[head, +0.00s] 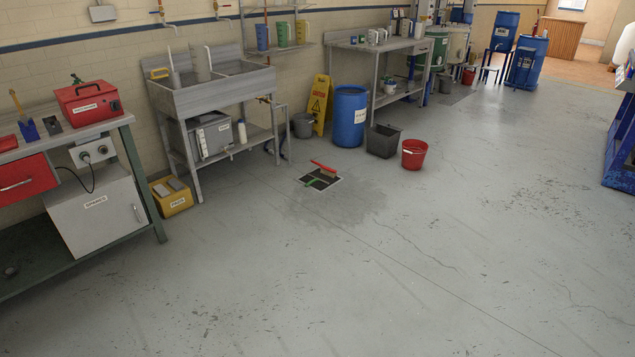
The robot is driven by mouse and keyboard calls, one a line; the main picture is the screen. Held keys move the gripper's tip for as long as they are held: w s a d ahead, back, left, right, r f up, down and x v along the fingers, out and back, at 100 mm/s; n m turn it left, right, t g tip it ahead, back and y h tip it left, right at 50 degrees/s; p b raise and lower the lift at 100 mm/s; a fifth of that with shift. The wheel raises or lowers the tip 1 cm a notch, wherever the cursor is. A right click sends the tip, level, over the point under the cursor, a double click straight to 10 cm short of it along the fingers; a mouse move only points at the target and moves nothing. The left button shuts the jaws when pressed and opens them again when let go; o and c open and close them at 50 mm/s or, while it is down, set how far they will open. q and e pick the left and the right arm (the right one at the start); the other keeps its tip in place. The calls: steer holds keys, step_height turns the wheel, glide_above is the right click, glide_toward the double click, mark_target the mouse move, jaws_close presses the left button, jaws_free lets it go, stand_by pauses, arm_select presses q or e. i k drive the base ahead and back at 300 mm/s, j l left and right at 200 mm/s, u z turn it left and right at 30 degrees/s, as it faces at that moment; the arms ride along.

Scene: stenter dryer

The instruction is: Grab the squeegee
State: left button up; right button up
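A small tool with a red handle (323,167) lies on the floor at the edge of a square floor drain (333,186). It is too small to tell whether it is the squeegee or a brush. A green piece (312,181) lies in or on the dark drain opening. I see no other thing that is clearly a squeegee. Neither of my grippers is in the head view.
A damp patch (335,208) surrounds the drain. A steel sink (215,90), yellow wet-floor sign (320,105), blue drum (350,117), grey bin (383,140) and red bucket (414,154) stand behind. A workbench (140,180) is at left. The foreground floor is clear.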

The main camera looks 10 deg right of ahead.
mark_target(316, 179)
steer(key=i+z, duration=0.3)
steer(key=i, duration=1)
steer(key=i+l+z, duration=0.2)
steer(key=i, duration=0.3)
steer(key=i+z, duration=0.25)
steer(key=i, duration=0.25)
steer(key=i+j+z, duration=0.2)
steer(key=i, duration=0.3)
steer(key=i+j+z, duration=0.1)
steer(key=i+z, duration=0.15)
steer(key=i, duration=0.3)
steer(key=i+j+z, duration=0.2)
steer(key=i, duration=0.25)
steer(key=i+u, duration=0.2)
steer(key=i, duration=0.3)
steer(key=i+l+u, duration=0.15)
steer(key=i, duration=0.4)
steer(key=i+l+u, duration=0.2)
steer(key=i, duration=0.3)
steer(key=j, duration=0.1)
